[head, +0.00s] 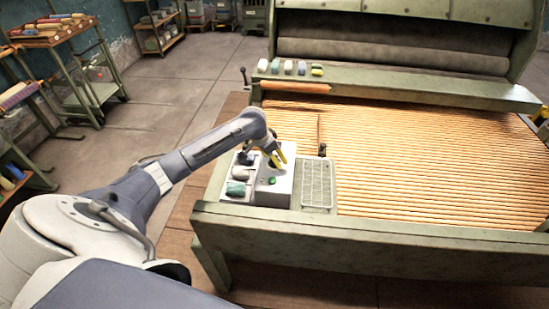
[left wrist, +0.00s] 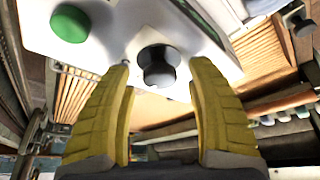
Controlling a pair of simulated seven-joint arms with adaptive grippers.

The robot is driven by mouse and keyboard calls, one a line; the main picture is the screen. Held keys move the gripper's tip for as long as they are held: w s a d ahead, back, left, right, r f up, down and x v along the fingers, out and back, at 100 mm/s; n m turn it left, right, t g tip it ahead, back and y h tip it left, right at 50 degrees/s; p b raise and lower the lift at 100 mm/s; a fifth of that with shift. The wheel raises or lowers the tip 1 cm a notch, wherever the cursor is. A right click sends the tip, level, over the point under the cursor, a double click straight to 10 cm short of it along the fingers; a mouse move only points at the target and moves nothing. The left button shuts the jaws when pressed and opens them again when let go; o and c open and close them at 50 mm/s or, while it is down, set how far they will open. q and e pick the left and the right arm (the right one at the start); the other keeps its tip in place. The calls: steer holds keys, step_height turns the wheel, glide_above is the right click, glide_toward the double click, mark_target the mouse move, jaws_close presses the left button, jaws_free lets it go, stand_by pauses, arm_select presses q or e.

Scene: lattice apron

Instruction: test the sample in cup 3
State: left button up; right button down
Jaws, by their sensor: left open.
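A pale tester box (head: 280,186) with a green button (head: 272,181) stands at the near left corner of the slatted bed. Beside it, a tray (head: 224,190) holds a dark, a white and a green lump; I cannot read any cup numbers. My left gripper (head: 279,158) is open over the back of the box. In the left wrist view, its yellow fingers (left wrist: 163,95) lie on either side of a black knob (left wrist: 157,66), with nothing visibly held. The green button (left wrist: 70,23) also shows there. A yellow and dark thing at the right edge of the head view may be my right gripper (head: 541,116).
A wire rack (head: 318,186) lies right of the box, with a thin upright post (head: 321,135) behind it. Several small coloured pieces (head: 289,68) sit on the machine's back ledge. Shelves (head: 75,60) stand at the left; floor between is clear.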

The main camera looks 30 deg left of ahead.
stand_by(0.3)
arm_select(q)
jaws_close()
stand_by(0.3)
